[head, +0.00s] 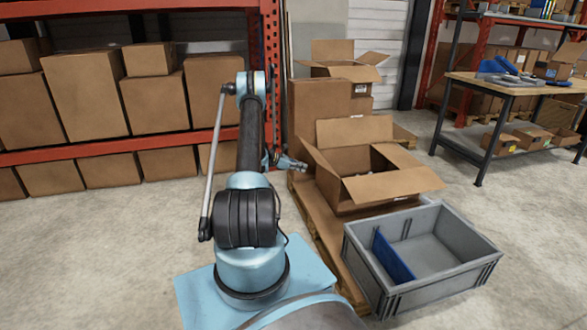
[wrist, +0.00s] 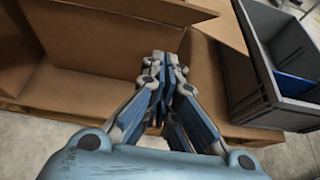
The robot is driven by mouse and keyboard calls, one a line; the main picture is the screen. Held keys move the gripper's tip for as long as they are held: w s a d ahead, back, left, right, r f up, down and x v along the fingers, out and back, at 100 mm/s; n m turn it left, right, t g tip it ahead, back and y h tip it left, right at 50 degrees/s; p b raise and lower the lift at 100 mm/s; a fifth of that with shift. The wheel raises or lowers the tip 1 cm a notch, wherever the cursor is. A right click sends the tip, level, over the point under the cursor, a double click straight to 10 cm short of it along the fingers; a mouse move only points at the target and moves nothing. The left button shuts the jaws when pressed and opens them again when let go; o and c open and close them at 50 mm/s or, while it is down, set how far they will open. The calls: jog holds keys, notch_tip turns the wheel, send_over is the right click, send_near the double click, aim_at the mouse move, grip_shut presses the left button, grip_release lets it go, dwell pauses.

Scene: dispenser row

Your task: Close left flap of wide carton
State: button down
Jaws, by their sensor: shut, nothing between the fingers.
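The wide carton (head: 350,200) stands open on a wooden pallet. Its left flap (head: 317,161) is raised and slants outward to the left. The back flap (head: 354,131) stands upright, and the front flap (head: 394,184) is folded outward. My gripper (head: 299,165) is just left of the left flap; I cannot tell whether it touches it. In the wrist view my gripper (wrist: 164,62) is shut and empty, with its fingertips in front of brown cardboard (wrist: 105,40).
A grey crate (head: 372,262) with a blue divider (head: 392,258) stands at the carton's front right. Stacked cartons (head: 325,105) stand behind it, one with open flaps. A red rack with boxes (head: 85,92) is at the left. A workbench (head: 520,85) is at the right.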

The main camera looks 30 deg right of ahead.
jog(key=shift+s+d+r, duration=0.2)
jog(key=shift+d+r, duration=0.5)
jog(key=shift+d, duration=0.1)
jog(key=shift+s+d+r, duration=0.2)
jog(key=shift+d+r, duration=0.45)
jog(key=shift+d, duration=0.15)
jog(key=shift+s+d+r+y, duration=0.1)
jog(key=shift+d+r+y, duration=0.2)
jog(key=shift+r, duration=0.25)
jog(key=shift+d+r, duration=0.1)
jog(key=shift+r, duration=0.1)
